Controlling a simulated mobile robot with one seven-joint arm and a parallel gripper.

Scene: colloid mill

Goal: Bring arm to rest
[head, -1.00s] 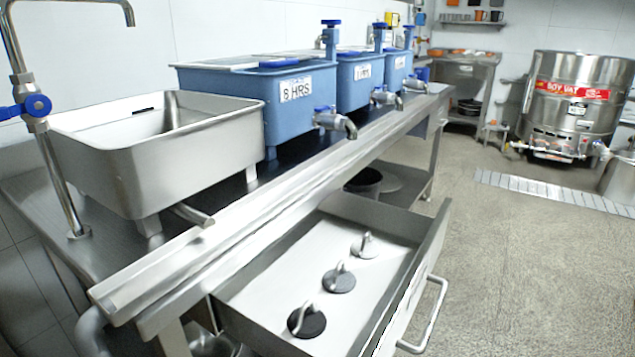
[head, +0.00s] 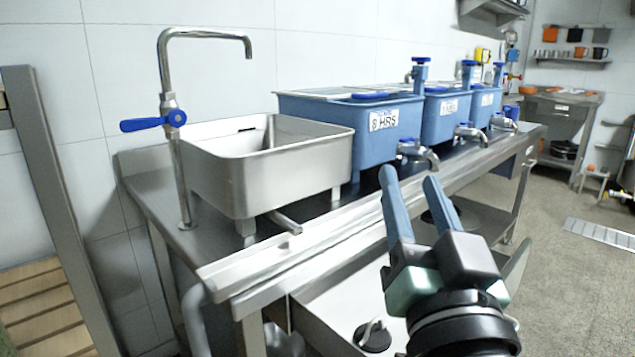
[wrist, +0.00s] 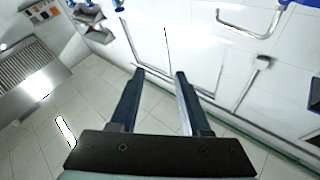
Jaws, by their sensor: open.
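My gripper (head: 410,182) is in the head view at the lower right of centre, raised in front of the bench with its two blue fingers pointing up. The fingers are apart and nothing is between them. It also shows in the wrist view (wrist: 158,72), open and empty, facing the wall and tiles. My gripper and wrist hide part of the open drawer (head: 318,302) below the bench. One dark disc with a hooked handle (head: 373,337) shows in the drawer.
A steel bench (head: 150,196) carries a steel basin (head: 245,185), a tall tap (head: 172,130) with a blue lever and blue tanks (head: 365,135) with spigots. A wooden slatted rack (head: 45,300) stands at the left. The floor (head: 560,290) at the right is open.

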